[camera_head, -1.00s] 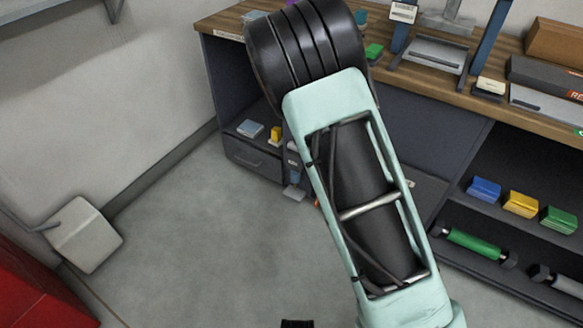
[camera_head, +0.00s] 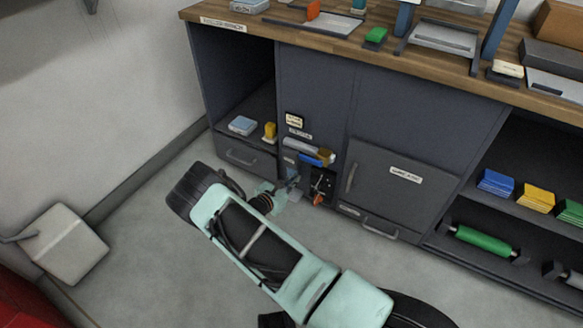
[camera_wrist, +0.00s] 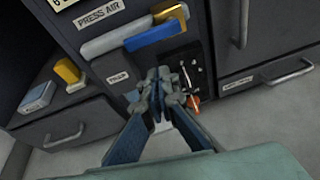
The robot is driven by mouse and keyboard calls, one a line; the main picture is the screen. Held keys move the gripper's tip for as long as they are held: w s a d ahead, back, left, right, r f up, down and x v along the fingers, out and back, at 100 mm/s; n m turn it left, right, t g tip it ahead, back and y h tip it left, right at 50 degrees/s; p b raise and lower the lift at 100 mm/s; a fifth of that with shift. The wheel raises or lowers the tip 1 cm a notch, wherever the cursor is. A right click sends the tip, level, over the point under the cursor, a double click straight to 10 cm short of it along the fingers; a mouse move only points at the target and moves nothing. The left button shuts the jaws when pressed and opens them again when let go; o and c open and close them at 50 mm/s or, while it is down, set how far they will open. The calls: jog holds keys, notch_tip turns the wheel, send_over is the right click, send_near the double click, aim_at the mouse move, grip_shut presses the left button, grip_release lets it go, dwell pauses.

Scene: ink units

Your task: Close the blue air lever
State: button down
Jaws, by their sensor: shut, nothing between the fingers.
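The blue air lever (camera_wrist: 155,34) sticks out below the PRESS AIR label (camera_wrist: 98,15) on the cabinet front, beside a pale grey bar (camera_wrist: 108,38) and a brass-coloured part (camera_wrist: 166,12). In the head view the lever (camera_head: 308,154) shows small, above and slightly right of my gripper (camera_head: 294,180). In the wrist view my gripper (camera_wrist: 158,80) is shut and empty, its fingertips just below the lever. A small gap seems to lie between them; whether they touch I cannot tell.
A dark panel with switches and an orange knob (camera_wrist: 194,101) is right of my fingertips. A yellow block (camera_wrist: 67,71) and a pale blue box (camera_wrist: 37,97) sit in the open shelf at left. Drawer handles (camera_head: 380,230) stick out low. The floor in front is clear.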

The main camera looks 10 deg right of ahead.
aim_at(311, 160)
jog(key=shift+a+f+n+t+y, duration=0.2)
jog(key=shift+a+f+n, duration=0.2)
jog(key=shift+f, duration=0.25)
jog(key=shift+a+f+n+t+y, duration=0.1)
jog(key=shift+a+f+n+y, duration=0.15)
jog(key=shift+f+n, duration=0.3)
jog(key=shift+d+f, duration=0.1)
jog(key=b+x, duration=0.4)
jog(key=x, duration=0.5)
jog(key=shift+w+d+r+b, duration=0.1)
jog(key=shift+w+r+b, duration=0.1)
jog(key=shift+r, duration=0.75)
jog(key=shift+w+d+r+b, duration=0.1)
jog(key=shift+w+r+b, duration=0.05)
jog(key=shift+r, duration=0.85)
